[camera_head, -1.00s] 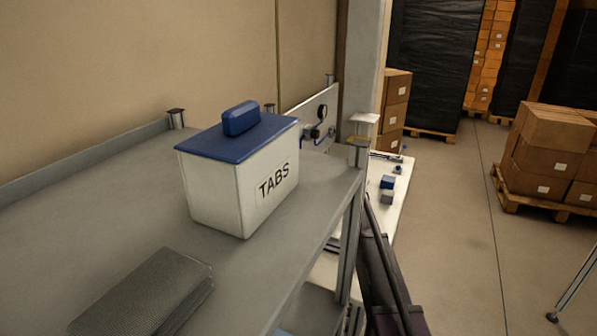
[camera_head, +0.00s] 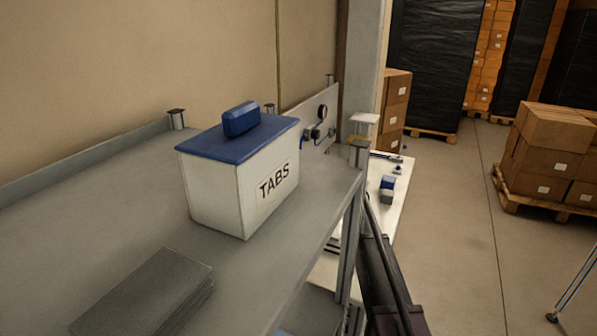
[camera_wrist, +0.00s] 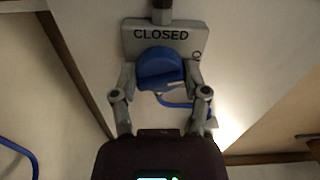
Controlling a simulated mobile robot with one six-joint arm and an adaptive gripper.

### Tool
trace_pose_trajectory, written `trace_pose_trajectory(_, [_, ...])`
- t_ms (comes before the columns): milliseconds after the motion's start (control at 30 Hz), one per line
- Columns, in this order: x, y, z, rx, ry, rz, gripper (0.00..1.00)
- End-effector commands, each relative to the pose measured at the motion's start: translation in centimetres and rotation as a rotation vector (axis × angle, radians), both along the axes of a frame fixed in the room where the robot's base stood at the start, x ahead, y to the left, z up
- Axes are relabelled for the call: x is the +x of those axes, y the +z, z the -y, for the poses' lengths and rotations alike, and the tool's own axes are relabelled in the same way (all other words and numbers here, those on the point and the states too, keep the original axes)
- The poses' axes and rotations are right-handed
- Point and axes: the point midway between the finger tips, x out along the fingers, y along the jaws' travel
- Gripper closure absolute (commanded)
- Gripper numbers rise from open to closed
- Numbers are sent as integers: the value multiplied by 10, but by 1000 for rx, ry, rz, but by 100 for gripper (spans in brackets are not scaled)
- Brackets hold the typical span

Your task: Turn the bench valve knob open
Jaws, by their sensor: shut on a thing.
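The valve knob (camera_wrist: 160,68) is blue and rounded and sits in front of a grey plate (camera_wrist: 196,36) in the wrist view. The plate reads "CLOSED" along its top, and part of another letter shows at its right edge. My gripper (camera_wrist: 161,80) has one finger on each side of the knob and is shut on it. A blue hose curves below the knob. In the head view, the panel (camera_head: 329,104) with a round gauge (camera_head: 322,112) stands behind the shelf. The knob and my gripper cannot be made out clearly there.
A white bin with a blue lid, marked TABS (camera_head: 226,190), stands on a grey shelf (camera_head: 90,215) in front of the panel. A grey stack (camera_head: 150,290) lies nearer. A white bench (camera_head: 399,205) holds small parts. Cartons on pallets (camera_head: 555,150) stand right, across open floor.

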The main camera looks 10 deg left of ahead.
Motion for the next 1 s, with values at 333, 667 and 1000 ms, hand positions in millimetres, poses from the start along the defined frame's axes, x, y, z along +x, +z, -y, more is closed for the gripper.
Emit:
trace_pose_trajectory(333, [1, 1, 0, 81, -2, -219, 89])
trace_pose_trajectory(667, [1, 1, 0, 104, -3, -282, 89])
trace_pose_trajectory(1000, [1, 1, 0, 105, -3, -282, 35])
